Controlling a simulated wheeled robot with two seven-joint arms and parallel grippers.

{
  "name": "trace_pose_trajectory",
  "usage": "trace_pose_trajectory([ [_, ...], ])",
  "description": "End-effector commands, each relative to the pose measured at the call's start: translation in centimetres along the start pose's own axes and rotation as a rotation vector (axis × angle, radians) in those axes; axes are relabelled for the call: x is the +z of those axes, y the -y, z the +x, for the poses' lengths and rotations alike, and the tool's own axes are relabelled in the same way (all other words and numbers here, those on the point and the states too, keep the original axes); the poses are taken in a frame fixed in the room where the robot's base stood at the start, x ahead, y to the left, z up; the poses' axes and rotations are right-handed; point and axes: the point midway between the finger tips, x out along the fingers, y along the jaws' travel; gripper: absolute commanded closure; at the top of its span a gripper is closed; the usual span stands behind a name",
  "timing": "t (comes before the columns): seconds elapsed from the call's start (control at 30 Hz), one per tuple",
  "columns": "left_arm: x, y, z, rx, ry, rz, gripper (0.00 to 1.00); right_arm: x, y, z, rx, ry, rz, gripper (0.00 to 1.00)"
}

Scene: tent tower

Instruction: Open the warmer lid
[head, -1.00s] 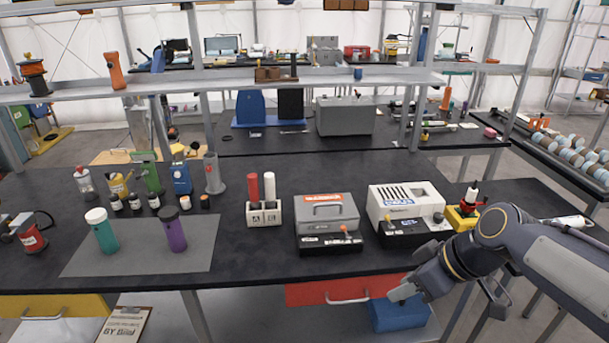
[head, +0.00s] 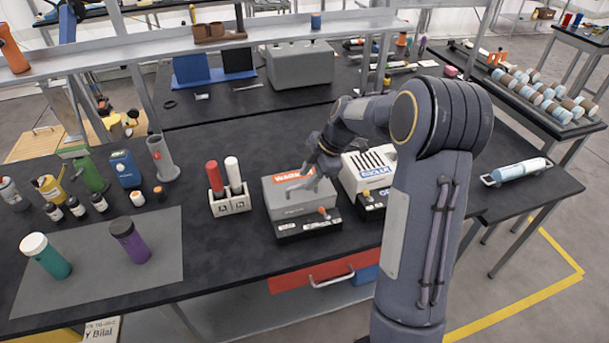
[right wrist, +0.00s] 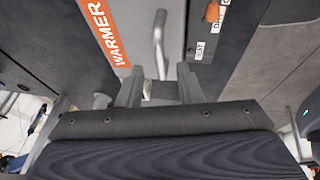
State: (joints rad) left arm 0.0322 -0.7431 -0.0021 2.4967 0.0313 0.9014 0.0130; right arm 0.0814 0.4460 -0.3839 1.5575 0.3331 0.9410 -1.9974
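The warmer (head: 311,224) is a grey box with a black front panel and an orange knob. Its lid (head: 282,198) is shut and carries an orange label. My right gripper (head: 312,184) is over the lid, seen from behind my arm. In the right wrist view, the lid (right wrist: 142,25) shows its WARMER label and a metal bar handle (right wrist: 160,45). The gripper fingers (right wrist: 157,80) are apart, with the handle just ahead of and between them; they do not grip it. In the head view the gripper mostly hides the handle. My left gripper is out of view.
A white slotted device (head: 366,168) stands close at the warmer's right, partly behind my arm. A white holder (head: 229,202) with a red and a white cylinder stands at its left. Two bottles stand on a grey mat (head: 150,270). A shelf (head: 130,65) crosses behind.

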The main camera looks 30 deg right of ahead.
Motion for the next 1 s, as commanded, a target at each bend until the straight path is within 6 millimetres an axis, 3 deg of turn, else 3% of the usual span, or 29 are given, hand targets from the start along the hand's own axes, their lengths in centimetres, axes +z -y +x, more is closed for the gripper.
trace_pose_trajectory([
  [0.2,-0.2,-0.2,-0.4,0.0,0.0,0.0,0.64,0.0,0.0,1.8,0.0,0.0,0.001,0.68],
  [0.47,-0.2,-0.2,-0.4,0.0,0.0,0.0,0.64,0.0,0.0,2.0,0.001,0.001,0.001,0.68],
  [0.73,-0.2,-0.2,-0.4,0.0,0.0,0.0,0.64,0.0,0.0,2.0,0.001,0.001,0.001,1.0],
  [1.0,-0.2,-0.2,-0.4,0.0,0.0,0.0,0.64,0.0,0.0,2.0,0.001,0.0,0.001,1.0],
])
